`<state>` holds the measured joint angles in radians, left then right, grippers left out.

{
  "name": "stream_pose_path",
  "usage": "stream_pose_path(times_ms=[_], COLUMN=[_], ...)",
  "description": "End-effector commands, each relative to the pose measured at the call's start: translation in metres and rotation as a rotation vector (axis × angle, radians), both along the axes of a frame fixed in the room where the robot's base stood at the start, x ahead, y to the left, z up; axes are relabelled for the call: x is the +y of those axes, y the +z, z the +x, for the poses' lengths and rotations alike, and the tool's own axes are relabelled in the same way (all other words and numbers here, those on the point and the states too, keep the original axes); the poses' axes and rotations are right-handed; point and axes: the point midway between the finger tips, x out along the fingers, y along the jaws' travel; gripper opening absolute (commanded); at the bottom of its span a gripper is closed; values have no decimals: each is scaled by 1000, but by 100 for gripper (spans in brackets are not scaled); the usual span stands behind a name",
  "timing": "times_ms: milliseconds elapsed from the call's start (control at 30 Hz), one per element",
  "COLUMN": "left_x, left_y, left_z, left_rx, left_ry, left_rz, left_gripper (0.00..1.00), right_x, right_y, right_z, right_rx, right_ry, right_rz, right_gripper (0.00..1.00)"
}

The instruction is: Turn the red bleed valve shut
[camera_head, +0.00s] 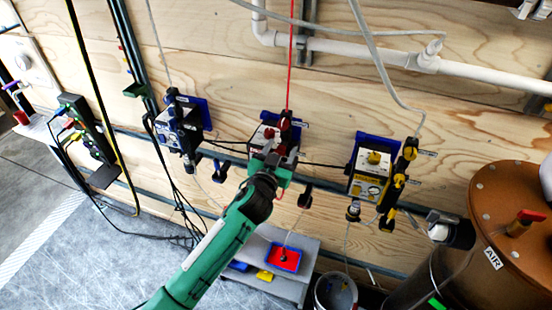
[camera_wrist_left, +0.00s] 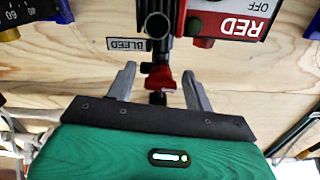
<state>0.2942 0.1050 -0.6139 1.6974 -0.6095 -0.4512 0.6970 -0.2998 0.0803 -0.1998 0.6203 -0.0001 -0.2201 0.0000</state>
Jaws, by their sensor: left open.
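The red bleed valve (camera_wrist_left: 160,80) shows in the left wrist view as a small red handle hanging below a dark fitting, beside the BLEED label (camera_wrist_left: 128,44). My left gripper (camera_wrist_left: 159,70) is open, with one finger on each side of the red handle. I cannot tell whether either finger touches it. In the head view my left gripper (camera_head: 268,162) is at the lower part of the middle filter unit (camera_head: 270,133), which carries the word RED in the wrist view (camera_wrist_left: 240,22). There the gripper hides the bleed valve. My right gripper is not in view.
A blue filter unit (camera_head: 180,122) hangs to the left and a yellow one (camera_head: 369,175) to the right on the plywood wall. Hoses and dark cables run between them. A brown-topped AIR tank (camera_head: 505,210) stands at the right. A grey step (camera_head: 262,285) and bucket (camera_head: 336,293) are below.

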Motion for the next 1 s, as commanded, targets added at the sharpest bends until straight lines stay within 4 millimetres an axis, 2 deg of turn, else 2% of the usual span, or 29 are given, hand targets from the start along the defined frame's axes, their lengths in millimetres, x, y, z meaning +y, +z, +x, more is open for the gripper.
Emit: stream_pose_path(times_ms=[167, 700, 833, 1000], left_x=[6, 36, 40, 42], left_y=[-4, -4, -3, -1], left_z=[-16, -109, -122, -129], left_rx=[1, 1, 1, 0], left_ry=[0, 0, 0, 0], left_rz=[0, 0, -1, 1], left_gripper=[53, 53, 53, 53], right_x=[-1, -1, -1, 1], right_y=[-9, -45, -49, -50], right_z=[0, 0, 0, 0], right_rx=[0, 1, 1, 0], right_ry=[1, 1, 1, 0], right_rz=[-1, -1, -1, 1], right_gripper=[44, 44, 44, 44])
